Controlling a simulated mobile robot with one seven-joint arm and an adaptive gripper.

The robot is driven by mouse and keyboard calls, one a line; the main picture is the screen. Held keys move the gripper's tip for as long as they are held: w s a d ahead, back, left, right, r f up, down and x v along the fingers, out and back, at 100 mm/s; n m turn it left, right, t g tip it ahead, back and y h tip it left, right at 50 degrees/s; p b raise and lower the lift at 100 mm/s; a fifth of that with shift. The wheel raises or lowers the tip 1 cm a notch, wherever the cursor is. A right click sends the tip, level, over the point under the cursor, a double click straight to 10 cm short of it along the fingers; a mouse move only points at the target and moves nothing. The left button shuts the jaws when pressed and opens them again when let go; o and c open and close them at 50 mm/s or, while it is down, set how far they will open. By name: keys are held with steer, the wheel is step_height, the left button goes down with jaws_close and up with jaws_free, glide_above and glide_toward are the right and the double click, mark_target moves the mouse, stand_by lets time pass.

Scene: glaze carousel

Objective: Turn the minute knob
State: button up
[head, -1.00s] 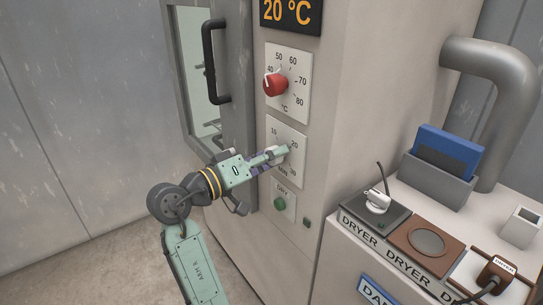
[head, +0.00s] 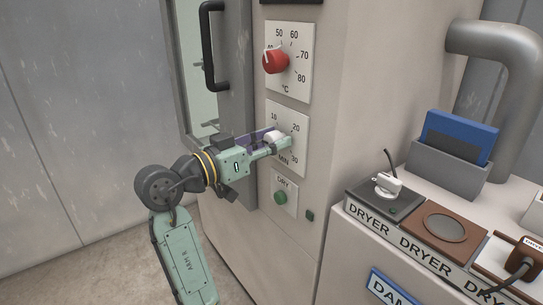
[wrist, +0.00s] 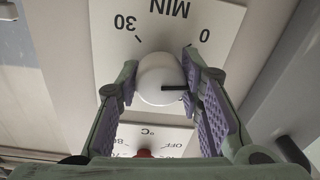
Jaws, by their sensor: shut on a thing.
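The white minute knob (wrist: 158,72) sits on its dial plate, marked MIN with 0 and 30 in the wrist view, where it appears upside down. A dark pointer mark on the knob points right in that view, roughly toward the 0 side. My gripper (wrist: 160,84) is shut on the knob, one purple-padded finger on each side. In the head view my gripper (head: 281,142) reaches the minute dial plate (head: 291,117) from the left and partly covers the knob (head: 273,137).
The red temperature knob (head: 275,61) is above the minute dial. The green DRY button (head: 281,197) is below it. A cabinet door with a black handle (head: 211,50) stands left. A counter with a plug, brown pad and blue item in a grey holder (head: 442,170) is right.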

steer(key=m+b, duration=0.2)
steer(key=m, duration=0.1)
steer(key=m+b, duration=0.2)
steer(key=b, duration=0.1)
steer(key=shift+f+m+b, duration=0.2)
steer(key=shift+m+b, duration=0.1)
steer(key=shift+m, duration=0.1)
steer(key=m+b, duration=0.3)
steer(key=m, duration=0.2)
steer(key=shift+r+h+b, duration=0.2)
steer(key=shift+h+b, duration=0.1)
steer(key=shift+b, duration=0.1)
steer(key=o, duration=1.2)
steer(key=shift+c, duration=0.2)
steer(key=shift+a, duration=0.1)
steer(key=v, duration=1.2)
steer(key=shift+w+r, duration=0.1)
steer(key=shift+r, duration=0.05)
